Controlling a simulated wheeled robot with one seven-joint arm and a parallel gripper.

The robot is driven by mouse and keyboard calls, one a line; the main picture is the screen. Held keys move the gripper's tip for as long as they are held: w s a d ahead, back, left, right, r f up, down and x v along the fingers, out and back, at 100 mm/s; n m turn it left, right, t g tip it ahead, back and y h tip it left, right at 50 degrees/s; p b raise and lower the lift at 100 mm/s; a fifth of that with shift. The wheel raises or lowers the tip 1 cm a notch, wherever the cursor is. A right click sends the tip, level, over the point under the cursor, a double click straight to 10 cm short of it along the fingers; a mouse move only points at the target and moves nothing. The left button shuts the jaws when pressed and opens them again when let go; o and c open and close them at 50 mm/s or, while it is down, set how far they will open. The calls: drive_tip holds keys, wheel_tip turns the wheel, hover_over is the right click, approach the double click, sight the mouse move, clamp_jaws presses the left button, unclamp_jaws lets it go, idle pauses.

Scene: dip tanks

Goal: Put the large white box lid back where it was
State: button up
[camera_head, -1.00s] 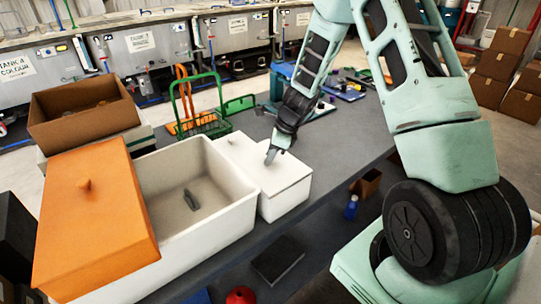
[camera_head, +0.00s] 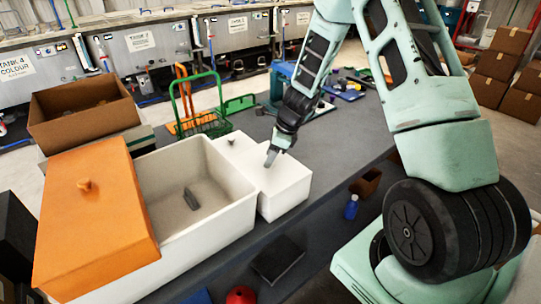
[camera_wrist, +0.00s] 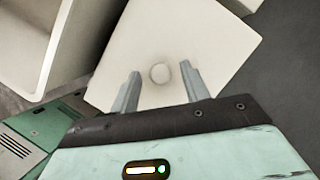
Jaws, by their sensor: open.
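The large white box (camera_head: 215,232) stands open on the dark table, with a small dark object (camera_head: 191,199) on its floor. An orange lid (camera_head: 84,230) with a round knob lies over its left part, leaving the right part uncovered. Right of the box is a smaller white box with a flat white top (camera_head: 285,182). In the wrist view this white lid (camera_wrist: 120,90) has a round knob (camera_wrist: 160,73). My gripper (camera_wrist: 161,71) is open over this white lid, its fingers on either side of the knob. I cannot tell whether they touch the lid.
Another white lid with a knob (camera_head: 231,143) is just behind. A brown carton (camera_head: 85,125) stands back left, and a green wire basket (camera_head: 205,120) stands behind the white boxes. A dark flat block (camera_head: 278,259), a blue bottle (camera_head: 351,207) and a red object (camera_head: 241,295) are in front.

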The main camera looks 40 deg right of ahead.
drive_tip(key=v, duration=1.2)
drive_tip(key=s+a+r+n+g, duration=0.15)
drive_tip(key=s+a+n, duration=0.25)
drive_tip(key=a+n, duration=0.55)
drive_tip(key=s+a+r+n+g, duration=0.15)
drive_tip(key=s+a+n, duration=0.4)
drive_tip(key=a, duration=0.65)
drive_tip(key=s+a+r+n+h, duration=0.1)
drive_tip(key=s+a+n, duration=0.3)
drive_tip(key=s+n, duration=0.5)
drive_tip(key=s+a+r+n+h, duration=0.1)
drive_tip(key=s+a+n, duration=0.3)
drive_tip(key=s+n, duration=0.4)
drive_tip(key=shift+s+a+n+h+b, duration=0.3)
drive_tip(key=shift+s+n+b, duration=0.05)
drive_tip(key=shift+n, duration=0.85)
drive_tip(key=shift+r, duration=0.15)
wheel_tip(320, 180, down, 5)
drive_tip(key=b, duration=0.5)
